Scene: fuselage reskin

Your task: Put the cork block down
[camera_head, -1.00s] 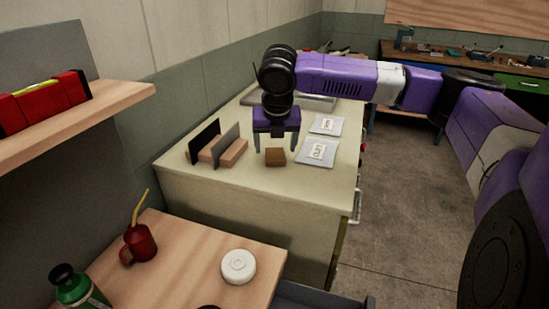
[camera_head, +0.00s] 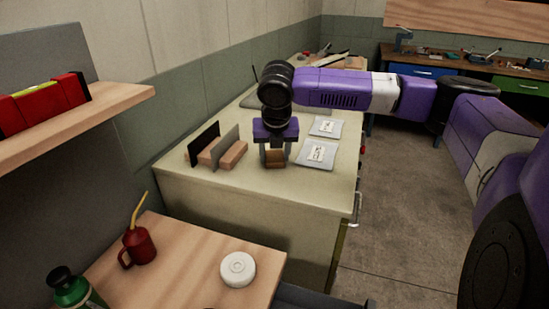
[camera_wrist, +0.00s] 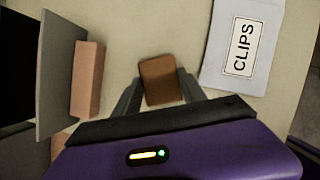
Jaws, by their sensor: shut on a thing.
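The brown cork block (camera_head: 274,159) stands between the fingers of my gripper (camera_head: 275,163), low at the cream cabinet top (camera_head: 215,178). In the wrist view the cork block (camera_wrist: 161,79) shows its brown top face, with a grey finger against each side. My gripper is shut on it. The block looks to be on the surface or very close to it; the pictures do not settle which.
A grey and black upright panel rack with pinkish blocks (camera_head: 234,155) stands left of my gripper. A pale bag labelled CLIPS (camera_wrist: 245,45) lies to the right, with another bag (camera_head: 326,127) behind it. Bare cabinet top lies in front.

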